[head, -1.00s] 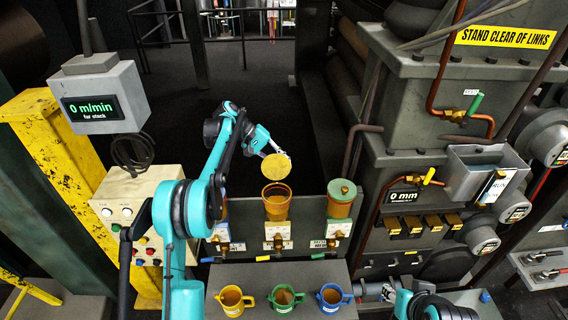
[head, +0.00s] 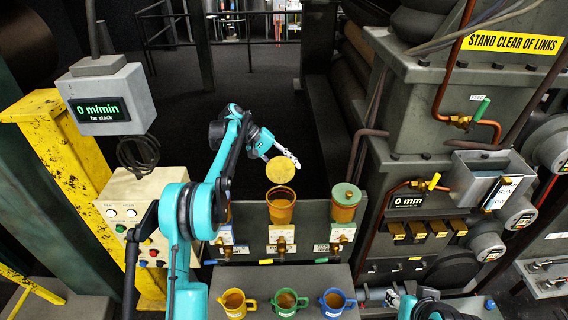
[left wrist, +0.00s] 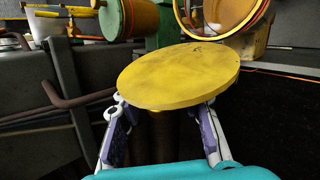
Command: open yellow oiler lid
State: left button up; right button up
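The yellow lid (head: 281,170) is a round disc standing tilted up behind the open mouth of the middle, amber oiler (head: 281,212). Its disc fills the middle of the left wrist view (left wrist: 180,74), with a brown knob (left wrist: 168,130) below it. My left gripper (head: 290,157) is behind the lid. In the wrist view its two fingers (left wrist: 163,135) are spread, one each side of the knob, with visible gaps; the disc hides their tips. The oiler's open rim (left wrist: 225,15) shows beyond the lid.
A green-lidded oiler (head: 345,203) stands to the right. My left arm partly hides the area at left. Yellow, green (head: 285,301) and blue (head: 333,301) mugs stand on the front shelf. Grey machinery (head: 420,180) with pipes borders the right side.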

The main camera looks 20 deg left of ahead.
pick_arm(q)
jog(key=v, duration=1.2)
jog(key=shift+d, duration=0.1)
jog(key=s+d+r+m+t+y, duration=0.1)
jog(key=s+d+r+y, duration=0.2)
jog(key=s, duration=0.5)
jog(key=s+d+r+t+y, duration=0.1)
jog(key=s+d+t+y, duration=0.1)
jog(key=s+d, duration=0.4)
jog(key=s+f+m+t+y, duration=0.1)
jog(key=s+f+y, duration=0.1)
jog(key=s, duration=0.5)
jog(key=s+f+m+t+y, duration=0.1)
jog(key=s+f, duration=0.2)
jog(key=s, duration=0.4)
jog(key=s+f+m+t+y, duration=0.1)
jog(key=s+f+t, duration=0.1)
jog(key=s+f, duration=0.6)
notch_tip(320, 180, down, 19)
jog(key=b, duration=1.8)
jog(key=shift+a+r+b, duration=0.15)
jog(key=shift+r+b, duration=0.05)
jog(key=shift+b, duration=0.2)
